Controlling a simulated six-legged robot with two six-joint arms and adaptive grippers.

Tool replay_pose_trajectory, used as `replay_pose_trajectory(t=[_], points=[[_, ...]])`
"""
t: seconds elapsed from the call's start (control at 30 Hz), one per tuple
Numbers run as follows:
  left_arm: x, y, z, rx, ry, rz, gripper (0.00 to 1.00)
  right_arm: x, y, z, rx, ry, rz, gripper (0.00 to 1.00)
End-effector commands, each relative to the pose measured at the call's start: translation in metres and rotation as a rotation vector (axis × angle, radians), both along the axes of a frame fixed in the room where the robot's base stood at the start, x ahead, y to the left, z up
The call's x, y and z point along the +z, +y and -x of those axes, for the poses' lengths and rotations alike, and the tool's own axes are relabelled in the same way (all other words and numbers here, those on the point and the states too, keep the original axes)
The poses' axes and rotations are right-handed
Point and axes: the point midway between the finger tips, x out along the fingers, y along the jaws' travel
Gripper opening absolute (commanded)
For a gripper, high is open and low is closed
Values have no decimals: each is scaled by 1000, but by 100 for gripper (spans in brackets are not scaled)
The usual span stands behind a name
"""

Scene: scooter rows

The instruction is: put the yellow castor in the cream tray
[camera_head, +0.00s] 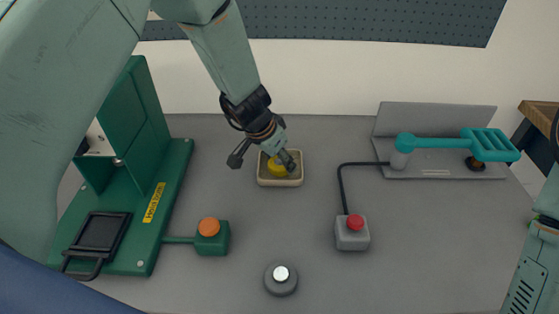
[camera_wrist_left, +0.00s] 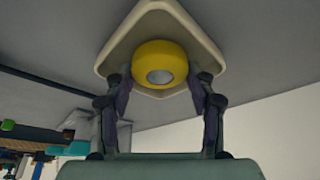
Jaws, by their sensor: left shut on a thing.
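The yellow castor (camera_head: 275,170) is a small round wheel with a grey centre, seen within the outline of the cream tray (camera_head: 281,184). The cream tray is a small shallow tray with rounded corners on the grey bench. My left gripper (camera_head: 264,161) reaches down over the tray, shut on the castor. In the left wrist view the castor (camera_wrist_left: 160,58) sits between the two fingertips (camera_wrist_left: 160,88), with the tray (camera_wrist_left: 105,58) right behind it. Whether the castor touches the tray floor cannot be told. My right gripper is not in view.
A green machine (camera_head: 150,240) with an orange button (camera_head: 209,227) stands on the left. A grey puck (camera_head: 281,279) is in front. A red-button box (camera_head: 352,235) is cabled to a grey fixture with a teal handle (camera_head: 440,143) at the right. The bench between is clear.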

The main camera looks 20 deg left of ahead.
Motion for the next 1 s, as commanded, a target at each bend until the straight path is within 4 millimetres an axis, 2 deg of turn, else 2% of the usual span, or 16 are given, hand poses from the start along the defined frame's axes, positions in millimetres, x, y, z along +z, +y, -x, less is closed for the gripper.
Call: replay_pose_trajectory(t=[0.47,0.5,0.73,1.0], points=[[-4,0,-1,0,-1,0,14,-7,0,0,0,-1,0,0],[-4,0,-1,0,0,0,59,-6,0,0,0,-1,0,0],[-3,0,-1,0,0,0,78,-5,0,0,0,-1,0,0],[-3,0,-1,0,0,0,78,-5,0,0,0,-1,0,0]])
